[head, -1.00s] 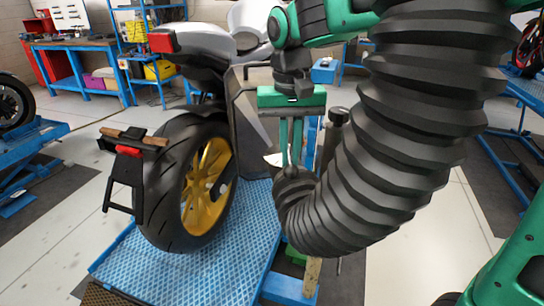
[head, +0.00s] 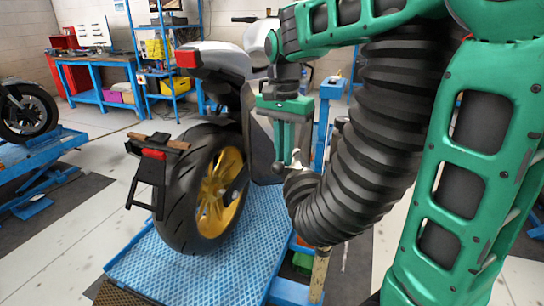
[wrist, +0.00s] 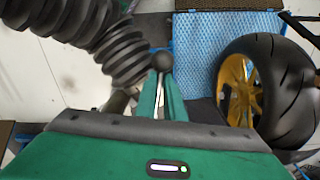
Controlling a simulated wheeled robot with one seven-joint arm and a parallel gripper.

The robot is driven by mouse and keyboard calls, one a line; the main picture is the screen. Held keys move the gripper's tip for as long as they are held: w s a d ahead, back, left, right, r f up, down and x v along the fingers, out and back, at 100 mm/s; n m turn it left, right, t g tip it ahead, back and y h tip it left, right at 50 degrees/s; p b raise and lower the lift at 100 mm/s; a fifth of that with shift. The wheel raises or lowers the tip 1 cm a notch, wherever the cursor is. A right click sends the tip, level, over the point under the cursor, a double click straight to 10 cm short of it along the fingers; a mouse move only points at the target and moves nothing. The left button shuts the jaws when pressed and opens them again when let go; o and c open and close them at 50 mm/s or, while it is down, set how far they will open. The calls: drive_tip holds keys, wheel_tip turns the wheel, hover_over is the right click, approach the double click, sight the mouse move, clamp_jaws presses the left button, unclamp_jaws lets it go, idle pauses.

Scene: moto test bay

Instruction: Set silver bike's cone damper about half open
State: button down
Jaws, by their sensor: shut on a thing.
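The silver bike (head: 215,58) stands on a blue lift, its yellow rear wheel toward me. A thick black ribbed hose (head: 375,130) ends beside the wheel; it also shows in the wrist view (wrist: 125,55). The cone at its end is mostly hidden. The damper's lever has a dark ball knob (head: 279,167), left of the hose end; the knob shows in the wrist view (wrist: 162,62) at my fingertips. My gripper (head: 284,158), green and pointing down, is shut on the lever just behind the knob. The damper's flap is hidden, so its opening cannot be told.
The blue lift deck (head: 200,262) lies below, with a blue post (head: 323,125) close behind my gripper. A workbench (head: 100,65) and a blue shelf rack (head: 172,60) stand at the back. Another bike (head: 25,112) is at far left. Pale floor is clear at left.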

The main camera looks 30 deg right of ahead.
drive_tip(key=shift+w, duration=0.2)
idle(0.3)
drive_tip(key=c, duration=1.8)
unclamp_jaws()
drive_tip(key=shift+c, duration=0.2)
drive_tip(key=shift+r, duration=0.15)
wheel_tip(320, 180, up, 10)
drive_tip(key=shift+w+a+r, duration=0.15)
drive_tip(key=shift+w+r, duration=0.05)
drive_tip(key=s+d+f+n, duration=0.2)
drive_tip(key=s+d+f, duration=0.2)
drive_tip(key=s+f, duration=0.6)
drive_tip(key=s+d+f+n, duration=0.3)
drive_tip(key=s+d+f, duration=0.2)
drive_tip(key=s+f, duration=0.5)
drive_tip(key=s, duration=0.5)
drive_tip(key=shift+s+d+f, duration=0.2)
drive_tip(key=shift+d+f, duration=0.1)
